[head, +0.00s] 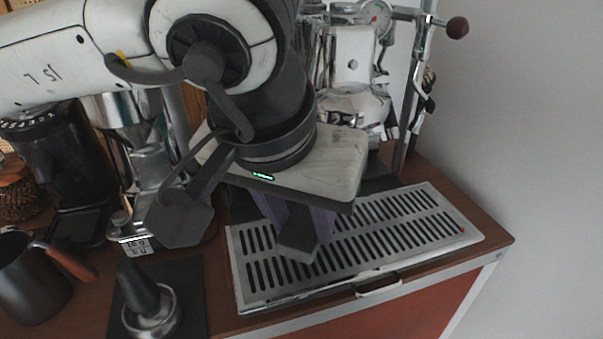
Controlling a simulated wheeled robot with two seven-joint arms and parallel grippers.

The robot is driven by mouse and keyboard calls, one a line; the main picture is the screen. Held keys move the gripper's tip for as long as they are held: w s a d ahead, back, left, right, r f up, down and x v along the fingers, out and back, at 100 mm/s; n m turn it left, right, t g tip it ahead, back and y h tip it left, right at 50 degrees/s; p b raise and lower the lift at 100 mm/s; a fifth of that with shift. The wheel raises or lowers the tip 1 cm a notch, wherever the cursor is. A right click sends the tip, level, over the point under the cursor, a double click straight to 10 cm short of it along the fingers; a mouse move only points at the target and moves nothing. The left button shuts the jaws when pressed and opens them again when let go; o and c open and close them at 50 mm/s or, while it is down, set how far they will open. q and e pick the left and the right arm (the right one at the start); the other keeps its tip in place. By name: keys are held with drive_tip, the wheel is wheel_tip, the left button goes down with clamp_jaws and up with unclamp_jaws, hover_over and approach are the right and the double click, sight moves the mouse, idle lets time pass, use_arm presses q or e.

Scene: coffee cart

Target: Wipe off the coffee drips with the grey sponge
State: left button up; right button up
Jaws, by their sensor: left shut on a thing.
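My left gripper (298,248) points down over the slotted metal drip tray (440,243). It is shut on a purplish-grey block, which I take to be the grey sponge (323,222). The sponge shows on both sides of the dark near finger, and the rest of it is hidden by the finger and the pale gripper body. I cannot tell whether the sponge touches the tray. No coffee drips can be made out clearly; some of the tray is hidden behind the gripper. My right gripper is out of view.
A chrome espresso machine (352,103) stands behind the tray. A wall (540,120) bounds the right.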

use_arm(q)
drive_tip(key=shift+r+p, duration=1.55)
drive_tip(key=shift+r, duration=1.25)
drive_tip(key=shift+f, duration=0.1)
